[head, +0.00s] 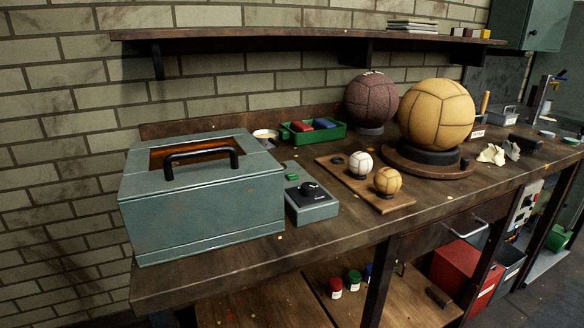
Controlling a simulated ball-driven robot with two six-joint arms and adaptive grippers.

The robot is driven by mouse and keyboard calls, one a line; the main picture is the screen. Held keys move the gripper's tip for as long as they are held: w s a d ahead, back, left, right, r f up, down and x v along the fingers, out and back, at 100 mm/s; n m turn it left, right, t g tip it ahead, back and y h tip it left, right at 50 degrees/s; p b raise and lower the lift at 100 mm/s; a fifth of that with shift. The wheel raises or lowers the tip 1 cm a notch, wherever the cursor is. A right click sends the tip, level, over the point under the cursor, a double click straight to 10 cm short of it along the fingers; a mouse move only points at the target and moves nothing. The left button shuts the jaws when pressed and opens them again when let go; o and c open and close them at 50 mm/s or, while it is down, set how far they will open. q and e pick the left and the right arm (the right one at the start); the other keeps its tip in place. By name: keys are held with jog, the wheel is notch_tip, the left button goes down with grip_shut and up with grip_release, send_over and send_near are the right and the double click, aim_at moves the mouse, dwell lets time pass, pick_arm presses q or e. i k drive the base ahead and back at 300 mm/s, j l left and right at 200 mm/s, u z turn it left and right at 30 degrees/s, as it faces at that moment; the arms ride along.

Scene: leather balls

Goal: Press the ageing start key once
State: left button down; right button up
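A blue-grey metal box (205,205) with a black handle (202,156) on its lid stands at the left end of the workbench. An orange-brown window shows in the lid under the handle. No lettering on the unit is readable. Neither of my grippers is in view.
The wooden workbench (330,238) carries a dark red ball (370,100), a large tan ball (437,112) on a round base, and two small balls on a board (335,172). A green tray (331,135) is behind. A shelf (280,38) overhangs. The front edge is mostly clear.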

aim_at(291, 176)
jog(key=i+l+u, duration=0.2)
jog(key=l, duration=0.2)
jog(key=i+l+u, duration=0.15)
jog(key=l, duration=0.3)
jog(key=i+l+u, duration=0.2)
jog(key=l, duration=0.25)
jog(key=i+l+u, duration=0.15)
jog(key=l, duration=0.3)
jog(key=l+u, duration=0.2)
jog(key=l, duration=0.3)
